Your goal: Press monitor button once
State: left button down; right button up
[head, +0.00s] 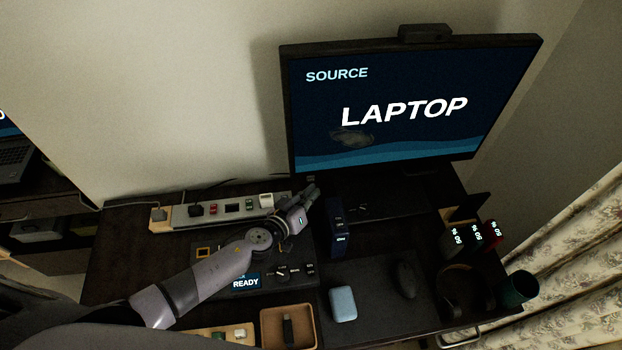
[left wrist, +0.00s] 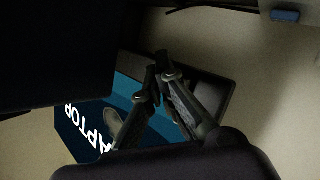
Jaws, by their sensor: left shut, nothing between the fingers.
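The monitor (head: 400,112) stands at the back of the desk and its lit screen reads "SOURCE LAPTOP". In the head view my left gripper (head: 312,190) is just below the monitor's lower left corner, its fingers shut and empty. In the left wrist view the fingertips (left wrist: 160,60) are together in front of the monitor (left wrist: 120,98), whose picture appears turned over. I cannot make out a monitor button for certain, nor whether the fingertips touch the monitor. My right gripper is not in view.
A power strip (head: 190,215) lies behind my left arm. A dark blue box (head: 337,228) stands right of the gripper. A light blue case (head: 343,304), mouse (head: 405,279), tray (head: 267,333) and dark cup (head: 519,289) are nearer the front.

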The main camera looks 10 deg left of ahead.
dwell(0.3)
pick_arm(q)
jog(key=shift+w+a, duration=0.15)
jog(key=shift+w, duration=0.25)
jog(key=shift+w+a, duration=0.2)
jog(key=shift+w, duration=0.2)
dwell(0.6)
dwell(0.3)
jog(key=shift+s+d, duration=0.35)
jog(key=shift+s, duration=0.45)
jog(key=shift+s+d+b, duration=0.15)
jog(key=shift+s+d, duration=0.15)
jog(key=shift+s, duration=0.45)
jog(key=shift+s+d+b, duration=0.15)
jog(key=shift+s+d, duration=0.2)
jog(key=shift+s, duration=0.45)
jog(key=shift+s+d+b, duration=0.15)
jog(key=shift+s+d, duration=0.15)
jog(key=shift+s, duration=0.45)
